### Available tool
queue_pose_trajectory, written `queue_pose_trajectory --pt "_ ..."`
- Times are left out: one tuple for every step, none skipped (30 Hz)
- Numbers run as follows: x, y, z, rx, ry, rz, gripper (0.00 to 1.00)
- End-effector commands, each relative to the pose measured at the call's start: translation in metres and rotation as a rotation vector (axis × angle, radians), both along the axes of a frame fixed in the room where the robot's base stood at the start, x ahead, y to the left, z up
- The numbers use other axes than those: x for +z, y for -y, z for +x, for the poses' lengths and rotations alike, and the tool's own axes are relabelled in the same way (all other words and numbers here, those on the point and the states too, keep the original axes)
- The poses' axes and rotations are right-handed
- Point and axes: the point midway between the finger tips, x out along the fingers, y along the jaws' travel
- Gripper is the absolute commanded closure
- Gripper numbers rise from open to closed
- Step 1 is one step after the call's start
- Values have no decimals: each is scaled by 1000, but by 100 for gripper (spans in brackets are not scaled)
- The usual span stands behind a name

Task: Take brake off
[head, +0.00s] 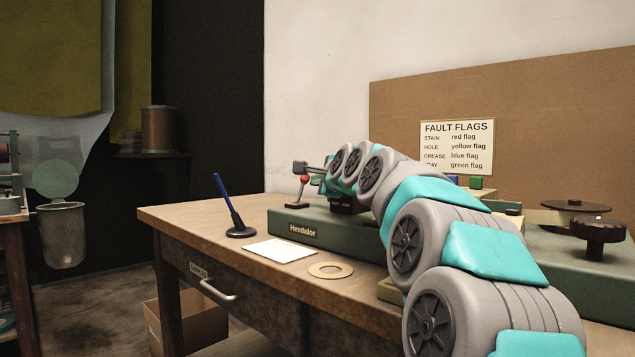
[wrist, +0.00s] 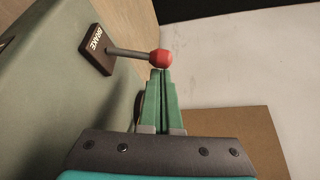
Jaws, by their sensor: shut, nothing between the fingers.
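The brake lever has a red ball knob (wrist: 160,58) on a thin grey rod (wrist: 128,52). The rod rises from a dark block (wrist: 97,50) labelled BRAKE on the green machine (wrist: 55,90). In the head view the red knob (head: 304,179) stands at the left end of the machine (head: 335,236), marked Hexdalor. My gripper (wrist: 161,76) has its green fingers shut with nothing between them. Its tips are right beside the knob in the wrist view; I cannot tell whether they touch. In the head view my arm hides the middle of the machine.
A dark knob (head: 598,232) stands at the right. A fault flags sign (head: 456,147) hangs on the board behind.

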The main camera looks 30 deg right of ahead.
Motion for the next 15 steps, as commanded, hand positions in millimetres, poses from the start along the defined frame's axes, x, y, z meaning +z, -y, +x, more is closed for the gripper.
queue_pose_trajectory --pt "0 -1 0 1 4 -11 100" --pt "0 -1 -1 1 7 -19 100" --pt "1 -2 -1 0 9 -26 100" --pt "1 -2 -1 0 12 -29 100" --pt "2 -2 -1 0 12 -32 100" --pt "2 -2 -1 0 15 -37 100" --pt "2 -2 -1 0 16 -41 100" --pt "2 -2 -1 -1 18 -45 100" --pt "3 -3 -1 -1 21 -52 100" --pt "3 -3 -1 -1 22 -56 100" --pt "3 -3 -1 -1 23 -59 100" --pt "3 -4 -2 -1 26 -66 100" --pt "3 -4 -2 -1 28 -70 100" --pt "3 -4 -2 -1 29 -75 100" --pt "3 -5 -2 0 31 -83 100"
